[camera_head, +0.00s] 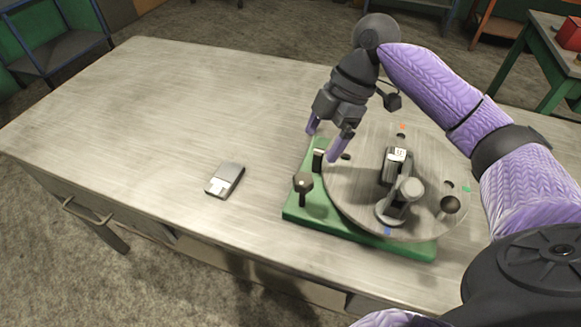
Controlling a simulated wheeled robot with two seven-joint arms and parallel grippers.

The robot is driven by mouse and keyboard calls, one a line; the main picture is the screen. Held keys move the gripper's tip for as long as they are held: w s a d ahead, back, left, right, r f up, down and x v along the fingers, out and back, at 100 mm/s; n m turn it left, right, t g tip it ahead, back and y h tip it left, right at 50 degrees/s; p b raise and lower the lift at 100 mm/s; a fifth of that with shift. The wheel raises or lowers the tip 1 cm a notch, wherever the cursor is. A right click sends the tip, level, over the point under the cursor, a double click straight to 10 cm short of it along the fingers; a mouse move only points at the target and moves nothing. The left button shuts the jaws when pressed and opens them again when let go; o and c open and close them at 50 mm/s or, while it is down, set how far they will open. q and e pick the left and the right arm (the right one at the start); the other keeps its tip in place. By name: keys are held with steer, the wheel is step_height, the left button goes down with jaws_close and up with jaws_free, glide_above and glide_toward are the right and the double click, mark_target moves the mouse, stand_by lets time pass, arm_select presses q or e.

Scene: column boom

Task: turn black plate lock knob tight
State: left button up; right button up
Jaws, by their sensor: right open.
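The round metal turntable plate (350,190) sits on a green base (415,249) at the right of the table. A black knob on a short post (303,183) stands on the base's left side, beside the plate; it looks like the plate lock knob. A small dark block (318,159) stands just behind it. My right gripper (326,141) is open, its two purple fingers pointing down above the base's back left corner. It is above and behind the knob, apart from it, with nothing between the fingers. My left gripper is not in view.
On the plate stand a black block with a white label (397,155) and a grey-topped post (410,188). A dark round knob (450,204) is near its right edge. A small grey device (225,179) lies on the table (150,110), whose left half is otherwise clear.

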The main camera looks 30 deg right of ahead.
mark_target(305, 178)
steer(key=x, duration=0.2)
steer(key=s+b+x, duration=0.1)
steer(key=x, duration=0.1)
steer(key=shift+a+f, duration=0.1)
steer(key=shift+f, duration=0.05)
steer(key=b+x, duration=0.1)
steer(key=x, duration=0.3)
steer(key=shift+f, duration=0.1)
steer(key=shift+a+f, duration=0.15)
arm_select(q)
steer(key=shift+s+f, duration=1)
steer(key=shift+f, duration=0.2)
